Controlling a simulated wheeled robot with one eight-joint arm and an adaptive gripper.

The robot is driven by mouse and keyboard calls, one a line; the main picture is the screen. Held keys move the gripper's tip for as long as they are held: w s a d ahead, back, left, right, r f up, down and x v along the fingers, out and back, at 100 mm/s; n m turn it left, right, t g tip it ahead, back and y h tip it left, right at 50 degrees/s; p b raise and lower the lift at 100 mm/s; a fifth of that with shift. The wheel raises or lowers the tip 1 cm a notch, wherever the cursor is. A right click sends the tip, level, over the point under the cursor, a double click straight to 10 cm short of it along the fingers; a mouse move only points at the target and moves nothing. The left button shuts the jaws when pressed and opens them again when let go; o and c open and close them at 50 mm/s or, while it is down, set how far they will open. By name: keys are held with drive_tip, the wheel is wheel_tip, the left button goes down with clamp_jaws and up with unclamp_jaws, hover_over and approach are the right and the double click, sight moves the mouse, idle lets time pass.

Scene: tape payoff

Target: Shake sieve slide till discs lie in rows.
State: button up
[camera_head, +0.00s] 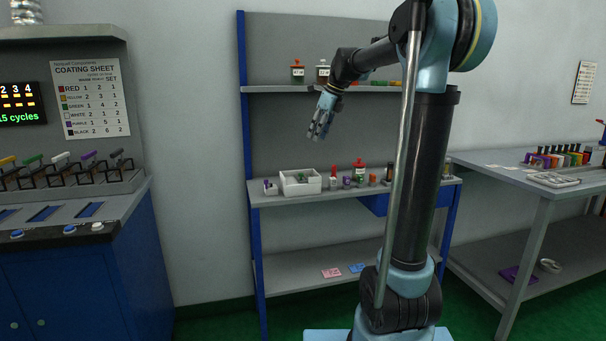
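My gripper (319,130) hangs in the air in front of the rack's back panel, between the upper shelf and the work shelf. Its light blue fingers point down and are spread apart, with nothing between them. I cannot make out a sieve slide or discs for certain. A white open box (300,188) with small greenish contents stands on the work shelf, below and left of my gripper and apart from it. A flat pale tray (553,180) lies on the right table, its contents too small to tell.
The rack's work shelf (275,200) also bears small bottles, including a red-capped one (359,172). At the left stands a blue cabinet (90,270) with coloured levers and a coating sheet (90,98) above. Colourful items (556,158) stand on the right table. Green floor shows between the furniture.

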drive_tip(key=x, duration=1.7)
drive_tip(key=shift+a, duration=0.1)
clamp_jaws()
